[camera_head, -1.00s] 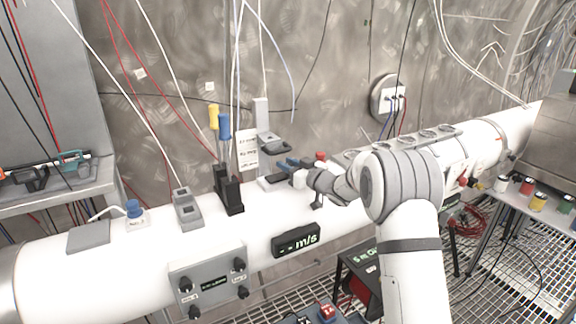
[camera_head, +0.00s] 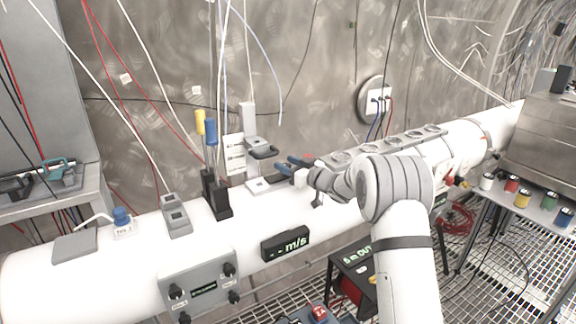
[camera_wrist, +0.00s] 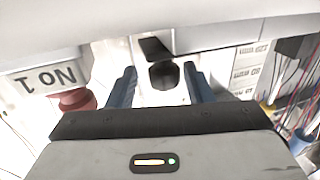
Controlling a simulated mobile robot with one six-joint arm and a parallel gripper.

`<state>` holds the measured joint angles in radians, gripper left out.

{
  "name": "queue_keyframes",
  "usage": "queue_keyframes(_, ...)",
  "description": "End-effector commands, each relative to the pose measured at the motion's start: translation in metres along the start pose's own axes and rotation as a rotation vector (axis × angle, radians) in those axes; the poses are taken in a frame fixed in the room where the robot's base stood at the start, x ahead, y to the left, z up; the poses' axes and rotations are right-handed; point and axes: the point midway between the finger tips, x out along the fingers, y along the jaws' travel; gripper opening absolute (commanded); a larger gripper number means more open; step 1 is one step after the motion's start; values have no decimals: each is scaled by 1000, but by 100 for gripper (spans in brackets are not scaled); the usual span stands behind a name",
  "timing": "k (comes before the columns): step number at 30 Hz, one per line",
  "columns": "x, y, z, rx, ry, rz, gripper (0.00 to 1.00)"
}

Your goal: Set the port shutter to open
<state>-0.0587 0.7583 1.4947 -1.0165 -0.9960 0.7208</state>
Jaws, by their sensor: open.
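I cannot pick out the port shutter for sure. My gripper (camera_head: 282,165), with blue fingers, is open above the white pipe (camera_head: 130,262), just right of a grey upright stand (camera_head: 248,118) with a dark ring-like arm (camera_head: 264,152). A pale square plate (camera_head: 258,186) lies on the pipe below that arm. In the wrist view the two fingers of my gripper (camera_wrist: 160,84) stand apart, with a dark rounded part (camera_wrist: 163,74) seen between them. I cannot tell how far off it is. No contact shows. My wrist hides the pipe behind it.
A red knob (camera_wrist: 75,100) shows left of the fingers in the wrist view. Black holders with a yellow (camera_head: 200,122) and a blue handle (camera_head: 211,131) stand left of the stand. A row of round ports (camera_head: 385,145) runs behind my arm. Hanging cables cross the wall.

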Motion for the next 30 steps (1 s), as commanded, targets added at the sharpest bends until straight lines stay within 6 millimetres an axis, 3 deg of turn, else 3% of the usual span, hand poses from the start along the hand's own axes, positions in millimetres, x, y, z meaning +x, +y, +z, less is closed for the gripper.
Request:
queue_keyframes(5, -14, 0, 1, -1, 1, 1, 46)
queue_keyframes(16, -71, 0, 1, -1, 0, 1, 46)
queue_keyframes(30, -79, 1, -2, -4, -3, 11, 46)
